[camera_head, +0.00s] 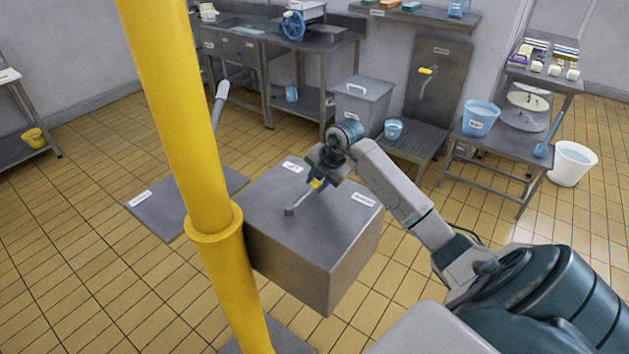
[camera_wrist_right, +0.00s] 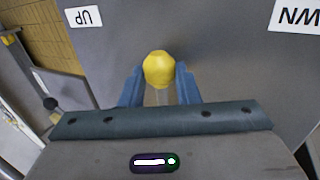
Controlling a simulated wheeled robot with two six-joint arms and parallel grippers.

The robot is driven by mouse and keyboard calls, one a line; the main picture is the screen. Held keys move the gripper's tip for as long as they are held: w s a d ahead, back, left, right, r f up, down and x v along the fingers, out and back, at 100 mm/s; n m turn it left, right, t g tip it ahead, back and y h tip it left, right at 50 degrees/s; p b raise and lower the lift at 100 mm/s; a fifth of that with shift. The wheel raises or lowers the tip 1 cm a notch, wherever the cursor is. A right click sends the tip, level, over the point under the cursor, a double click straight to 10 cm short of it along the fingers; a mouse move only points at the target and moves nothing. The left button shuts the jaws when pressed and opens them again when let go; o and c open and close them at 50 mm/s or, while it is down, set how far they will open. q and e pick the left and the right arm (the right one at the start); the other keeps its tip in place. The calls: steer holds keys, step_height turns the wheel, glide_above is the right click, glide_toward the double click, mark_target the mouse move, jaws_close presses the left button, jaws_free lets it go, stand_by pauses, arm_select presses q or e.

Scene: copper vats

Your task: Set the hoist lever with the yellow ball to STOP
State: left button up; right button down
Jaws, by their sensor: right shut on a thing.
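The hoist lever (camera_head: 300,200) is a grey rod on top of a grey metal box (camera_head: 318,236). It runs from a pivot at the box's near left towards the far right, with its yellow ball (camera_head: 316,184) at the end. My right gripper (camera_head: 318,181) is shut on the lever at the ball. In the right wrist view the yellow ball (camera_wrist_right: 159,69) stands between the blue fingers. An UP label (camera_wrist_right: 84,17) lies to its left and a partly cut label ending in WN (camera_wrist_right: 297,15) to its right. No STOP label is readable. My left gripper is out of view.
A thick yellow post (camera_head: 180,110) stands close in front, left of the box. A grey plate (camera_head: 180,205) with a label lies behind it. Benches, a grey bin (camera_head: 362,102) and blue buckets (camera_head: 480,117) stand farther back. Tiled floor is free at left.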

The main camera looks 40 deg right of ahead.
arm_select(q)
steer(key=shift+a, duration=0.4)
arm_select(e)
steer(key=c, duration=1.1)
jaws_free()
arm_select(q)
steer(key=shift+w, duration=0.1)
arm_select(e)
steer(key=shift+s+d+r, duration=0.1)
steer(key=shift+r, duration=0.15)
arm_select(q)
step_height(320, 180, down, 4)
steer(key=b, duration=0.3)
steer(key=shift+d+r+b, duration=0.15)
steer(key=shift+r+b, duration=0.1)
steer(key=shift+b, duration=0.05)
arm_select(e)
steer(key=v, duration=1)
steer(key=shift+s+r, duration=0.1)
